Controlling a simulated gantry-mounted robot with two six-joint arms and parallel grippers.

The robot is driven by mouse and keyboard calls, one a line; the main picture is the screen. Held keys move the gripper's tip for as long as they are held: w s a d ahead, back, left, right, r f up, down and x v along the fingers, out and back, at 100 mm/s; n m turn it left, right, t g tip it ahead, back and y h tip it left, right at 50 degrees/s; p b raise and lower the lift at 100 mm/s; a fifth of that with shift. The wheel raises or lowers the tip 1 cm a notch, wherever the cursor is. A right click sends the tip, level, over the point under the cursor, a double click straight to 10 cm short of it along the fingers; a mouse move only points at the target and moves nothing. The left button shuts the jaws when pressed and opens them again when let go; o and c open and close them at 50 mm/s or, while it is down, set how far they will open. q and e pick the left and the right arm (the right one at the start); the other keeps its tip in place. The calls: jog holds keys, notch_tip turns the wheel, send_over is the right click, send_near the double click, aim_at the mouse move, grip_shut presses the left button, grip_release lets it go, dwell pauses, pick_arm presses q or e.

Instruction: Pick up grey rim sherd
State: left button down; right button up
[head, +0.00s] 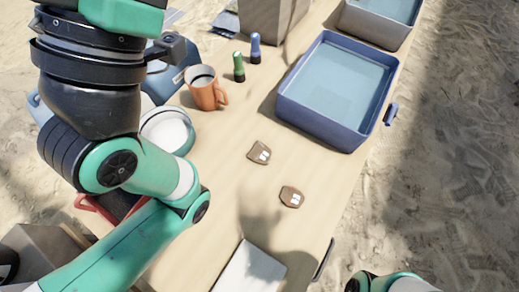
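Two small brown sherds with white labels lie flat and apart on the wooden table. One sherd (259,153) is near the middle of the head view, and the other sherd (291,196) is lower and to the right. I cannot make out a clearly grey rim sherd among them. My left arm fills the left side of the view, and its gripper is outside the picture. Only a small part of my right arm shows at the bottom edge, with its gripper out of view. My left arm hides part of the table's left side.
A blue bin (287,107) stands upper right of the sherds, with a grey bin (345,28) behind it. An orange mug (205,92), green marker (239,69), blue marker (255,49) and round white container (168,126) stand left. A white flat object (248,272) lies at the front.

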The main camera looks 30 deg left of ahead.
pick_arm(q)
grip_release()
dwell(0.5)
